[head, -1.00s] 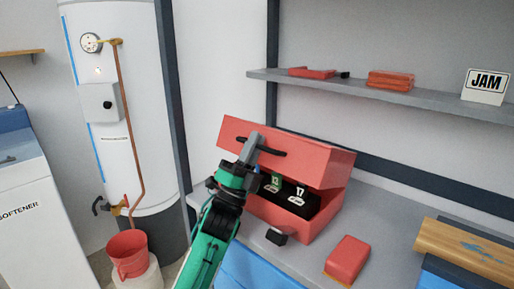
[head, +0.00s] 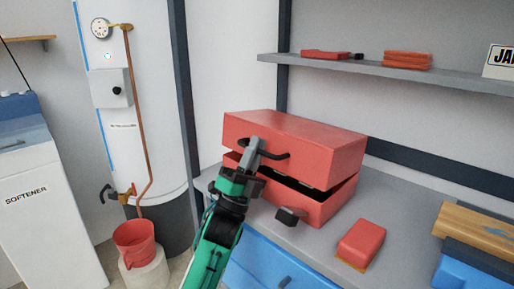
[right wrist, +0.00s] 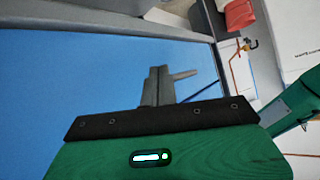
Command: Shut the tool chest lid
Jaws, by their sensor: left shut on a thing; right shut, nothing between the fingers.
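The red tool chest stands on the grey bench in the head view, its base (head: 318,208) below and its lid (head: 320,146) above. The lid is tilted down with a narrow dark gap left between it and the base, wider toward the right front. My left gripper (head: 256,150) is shut on the dark handle (head: 271,155) at the lid's front. My right gripper (right wrist: 160,86) is shut and empty in the right wrist view, in front of a blue surface. The chest's inside is almost hidden.
A black latch-like block (head: 290,216) sticks out at the chest's front. A red box (head: 361,241) lies on the bench (head: 400,205) to the right, near a wooden block (head: 475,228). A grey shelf (head: 420,75) runs above. A red bucket (head: 135,243) stands at left.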

